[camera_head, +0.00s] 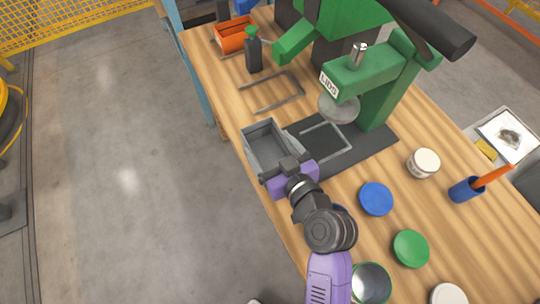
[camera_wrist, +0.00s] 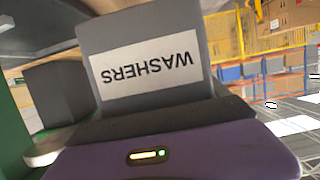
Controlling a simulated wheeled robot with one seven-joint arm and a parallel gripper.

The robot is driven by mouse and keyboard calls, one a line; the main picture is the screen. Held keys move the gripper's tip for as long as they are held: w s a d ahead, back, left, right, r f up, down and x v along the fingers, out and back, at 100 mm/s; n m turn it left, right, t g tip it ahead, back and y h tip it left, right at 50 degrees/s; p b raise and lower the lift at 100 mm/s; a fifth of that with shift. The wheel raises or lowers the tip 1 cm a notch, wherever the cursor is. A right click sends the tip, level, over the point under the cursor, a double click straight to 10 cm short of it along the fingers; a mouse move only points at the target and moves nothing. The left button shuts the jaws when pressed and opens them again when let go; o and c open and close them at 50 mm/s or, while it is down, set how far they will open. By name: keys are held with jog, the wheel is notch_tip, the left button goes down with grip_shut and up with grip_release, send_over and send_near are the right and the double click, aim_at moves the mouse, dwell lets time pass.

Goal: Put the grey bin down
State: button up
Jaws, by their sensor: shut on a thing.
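The grey bin (camera_head: 262,140) is an open-topped box at the left edge of the wooden table, beside the dark mat. In the wrist view the bin (camera_wrist: 208,82) fills the upper middle and bears a white label reading WASHERS, seen upside down. My gripper (camera_head: 290,168) is shut on the bin's near wall. In the wrist view my gripper (camera_wrist: 150,125) lies just below the label. I cannot tell whether the bin's underside touches the table.
A green press (camera_head: 378,85) marked LIDS stands on the dark mat (camera_head: 370,148). Table outline frames (camera_head: 280,92) lie behind the bin. An orange bin (camera_head: 235,37) sits at the far end. Blue (camera_head: 376,198) and green (camera_head: 411,248) discs and a white jar (camera_head: 423,163) lie right of my arm.

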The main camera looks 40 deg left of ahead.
aim_at(265, 152)
jog(key=shift+f, duration=2.6)
jog(key=shift+f+b, duration=0.2)
jog(key=shift+b, duration=0.25)
jog(key=o, duration=1.3)
jog(key=shift+r, duration=0.2)
jog(key=b+v, duration=0.2)
jog(key=v, duration=1)
jog(key=shift+w, duration=0.1)
